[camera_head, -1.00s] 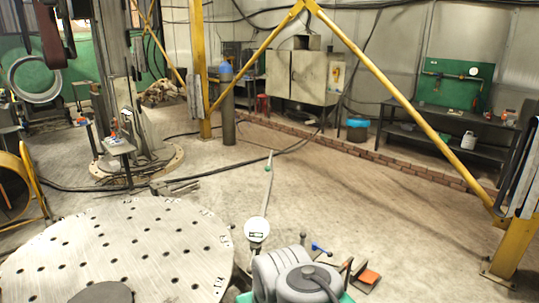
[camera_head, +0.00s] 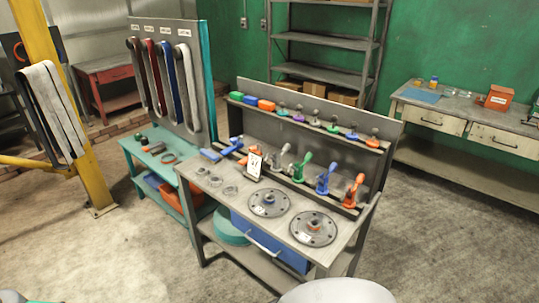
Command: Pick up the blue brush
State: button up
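A blue long-handled tool (camera_head: 231,147), which looks like the blue brush, lies at the left back of a grey workbench (camera_head: 275,240). Its wider blue end (camera_head: 210,155) sticks out at the left, by the teal bench. I cannot make out bristles. Another blue block-like item (camera_head: 250,101) sits on the rack's upper ledge between a green and an orange one. A blue upright tool (camera_head: 325,178) stands in the lower row. My gripper is not in view.
Two dark round flanges (camera_head: 312,229) and small rings lie on the bench top. A teal bench (camera_head: 152,165) with a board of hanging belts (camera_head: 165,75) adjoins at the left. A yellow post (camera_head: 70,110) stands further left. The floor at front left and right is open.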

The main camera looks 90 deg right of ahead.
aim_at(207, 155)
jog(key=z, duration=2.2)
jog(key=i, duration=1.95)
jog(key=u, duration=0.35)
